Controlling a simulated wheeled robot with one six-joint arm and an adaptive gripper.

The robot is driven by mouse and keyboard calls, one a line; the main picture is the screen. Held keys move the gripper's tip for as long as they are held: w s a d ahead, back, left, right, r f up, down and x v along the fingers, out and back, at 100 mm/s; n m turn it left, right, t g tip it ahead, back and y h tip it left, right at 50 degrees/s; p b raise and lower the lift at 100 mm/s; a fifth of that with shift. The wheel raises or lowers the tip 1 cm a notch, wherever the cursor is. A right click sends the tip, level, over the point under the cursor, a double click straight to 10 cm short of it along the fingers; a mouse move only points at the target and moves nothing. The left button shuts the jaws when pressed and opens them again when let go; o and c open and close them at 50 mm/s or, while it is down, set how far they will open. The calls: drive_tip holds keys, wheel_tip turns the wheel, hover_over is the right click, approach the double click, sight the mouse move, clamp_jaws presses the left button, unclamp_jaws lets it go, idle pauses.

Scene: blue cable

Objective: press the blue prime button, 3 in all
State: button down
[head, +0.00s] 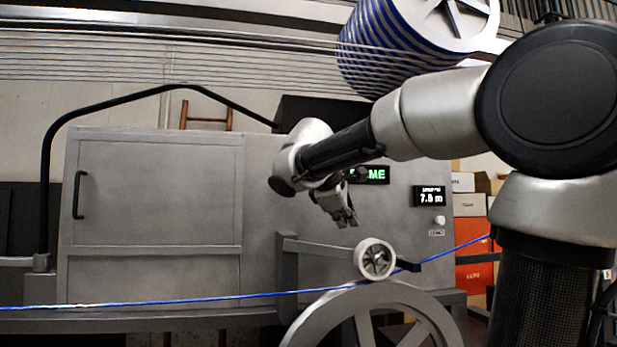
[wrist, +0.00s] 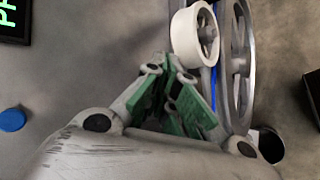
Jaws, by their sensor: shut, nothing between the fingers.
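The blue prime button (wrist: 12,120) shows at the left edge of the wrist view, on the grey machine panel. It is not visible in the head view, where my arm covers part of the panel. My gripper (head: 347,222) is in front of the panel, above the small white roller. In the wrist view my gripper (wrist: 180,85) has its green-padded fingers together and empty, well to the right of the button and apart from it. A dark display with green letters (head: 376,174), partly hidden by my arm, reads "ME" at its end. Its corner also shows in the wrist view (wrist: 14,22).
The white roller (head: 375,259) sits on a bracket above a large grey wheel (head: 375,312), close below my gripper. A blue cable (head: 150,303) runs across the front.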

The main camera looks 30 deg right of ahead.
drive_tip(key=s+a+f+m+g+y, duration=0.1)
drive_tip(key=s+a+f+m+y, duration=0.35)
drive_tip(key=s+f, duration=0.45)
drive_tip(key=s+a+f+m+y, duration=0.45)
drive_tip(key=s+f, duration=0.25)
drive_tip(key=f, duration=0.4)
drive_tip(key=w+a+r+m+t+y, duration=0.2)
drive_tip(key=w+r+t+y, duration=0.3)
drive_tip(key=w+r, duration=0.85)
drive_tip(key=w+d+r+t+y, duration=0.1)
drive_tip(key=w+d+r+t, duration=0.1)
drive_tip(key=r, duration=0.7)
drive_tip(key=w+d+r+t+y, duration=0.2)
drive_tip(key=w+d+r, duration=0.3)
drive_tip(key=r, duration=0.3)
drive_tip(key=shift+w+d+r+n+t, duration=0.3)
drive_tip(key=shift+w+r+t, duration=0.1)
drive_tip(key=shift+w, duration=0.3)
drive_tip(key=w+d, duration=0.2)
drive_tip(key=w, duration=0.6)
drive_tip(key=shift+w+d, duration=0.2)
drive_tip(key=shift+w, duration=0.05)
